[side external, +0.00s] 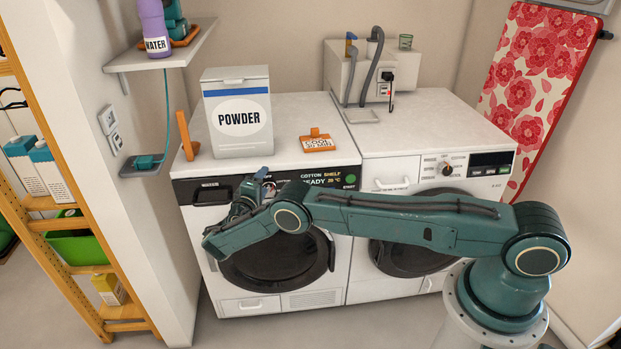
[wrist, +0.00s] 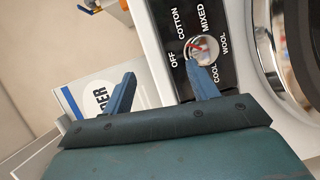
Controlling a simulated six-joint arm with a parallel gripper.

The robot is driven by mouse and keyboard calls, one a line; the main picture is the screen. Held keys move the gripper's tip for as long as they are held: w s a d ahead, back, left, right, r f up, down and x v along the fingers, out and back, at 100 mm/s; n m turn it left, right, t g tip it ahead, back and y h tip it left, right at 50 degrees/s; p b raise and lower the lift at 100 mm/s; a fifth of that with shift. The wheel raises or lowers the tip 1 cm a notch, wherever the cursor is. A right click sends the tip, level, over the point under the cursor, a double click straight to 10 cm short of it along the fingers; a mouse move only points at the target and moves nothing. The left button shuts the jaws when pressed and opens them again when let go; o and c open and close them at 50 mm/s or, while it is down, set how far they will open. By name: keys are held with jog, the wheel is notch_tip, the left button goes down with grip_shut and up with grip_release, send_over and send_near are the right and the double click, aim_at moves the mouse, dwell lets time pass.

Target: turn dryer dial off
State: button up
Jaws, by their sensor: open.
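The dryer (side external: 228,304) is the left machine, with a black panel and a lit display (side external: 325,177) showing "COTTON SHELF" and "READY". Its round silver dial (wrist: 207,45) shows in the wrist view, ringed by OFF, COTTON, MIXED, WOOL and COOL. A red mark lies on the dial's left part; which label it points at is unclear. My gripper (wrist: 161,69) is open and empty. In the wrist view its right finger overlaps the dial's lower edge and its left finger is well to the left; contact is unclear. In the side view my gripper (side external: 256,183) is at the panel, largely hiding the dial.
The wall shelf (side external: 174,53) holds a water bottle (side external: 153,22). Floor in front looks clear.

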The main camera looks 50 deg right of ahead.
jog(key=shift+r, duration=0.55)
jog(key=m+t+y, duration=0.3)
jog(key=m+y, duration=0.2)
jog(key=m, duration=0.6)
send_near(269, 193)
notch_tip(269, 193, up, 3)
jog(key=a, duration=0.2)
jog(key=shift+s+a+f+m+y, duration=0.15)
jog(key=shift+s+m+y, duration=0.55)
jog(key=shift+s+m, duration=0.8)
jog(key=shift+x, duration=6.85)
